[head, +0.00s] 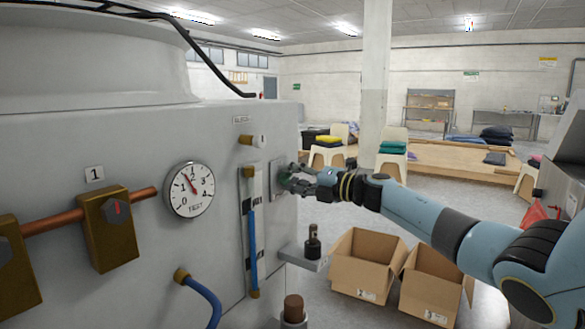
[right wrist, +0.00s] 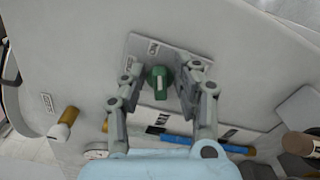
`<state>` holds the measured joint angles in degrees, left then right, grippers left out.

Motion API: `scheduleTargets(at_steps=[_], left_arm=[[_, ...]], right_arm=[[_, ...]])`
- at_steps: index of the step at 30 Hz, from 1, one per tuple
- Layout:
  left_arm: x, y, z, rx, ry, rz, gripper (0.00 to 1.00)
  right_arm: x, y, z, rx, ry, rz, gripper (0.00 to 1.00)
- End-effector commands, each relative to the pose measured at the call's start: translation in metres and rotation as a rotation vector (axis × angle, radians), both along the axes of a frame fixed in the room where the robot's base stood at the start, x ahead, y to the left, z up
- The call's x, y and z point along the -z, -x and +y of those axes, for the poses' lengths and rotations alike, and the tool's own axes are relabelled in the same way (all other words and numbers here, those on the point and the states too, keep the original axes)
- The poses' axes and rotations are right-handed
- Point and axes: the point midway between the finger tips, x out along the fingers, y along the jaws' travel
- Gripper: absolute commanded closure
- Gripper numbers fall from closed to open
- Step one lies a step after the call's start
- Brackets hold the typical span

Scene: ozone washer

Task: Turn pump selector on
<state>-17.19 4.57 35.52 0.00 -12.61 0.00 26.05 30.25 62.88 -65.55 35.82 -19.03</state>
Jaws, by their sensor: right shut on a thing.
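The pump selector is a green knob (right wrist: 158,76) on a light grey plate (right wrist: 150,50), in the upper middle of the right wrist view. A pale mark on the knob points down in that view. My right gripper (head: 288,180) is at this plate on the machine's right-hand side in the head view, and its fingers largely hide the knob there. In the right wrist view, the fingers stand on either side of the knob and are shut on it. My left gripper is not in view.
The grey washer cabinet (head: 130,130) carries a pressure gauge (head: 190,190), a brass valve block (head: 108,228) and a blue sight tube (head: 253,235). A small shelf with a dark bottle (head: 313,242) juts out below my right gripper. Open cardboard boxes (head: 365,262) stand on the floor.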

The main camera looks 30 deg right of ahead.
Motion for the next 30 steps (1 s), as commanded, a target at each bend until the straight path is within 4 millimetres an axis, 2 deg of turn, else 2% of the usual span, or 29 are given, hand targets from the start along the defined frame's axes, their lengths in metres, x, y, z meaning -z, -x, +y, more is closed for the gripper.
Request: scheduleTargets(at_steps=[3,15,30], left_arm=[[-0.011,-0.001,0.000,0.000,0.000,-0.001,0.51],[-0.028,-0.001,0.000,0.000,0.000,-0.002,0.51],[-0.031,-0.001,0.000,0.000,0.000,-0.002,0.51]], right_arm=[[-0.002,0.000,0.000,0.001,-0.093,0.039,1.00],[0.002,-0.001,-0.001,0.001,-0.313,0.129,1.00],[0.004,-0.001,-0.001,0.001,-0.372,0.154,1.00]])
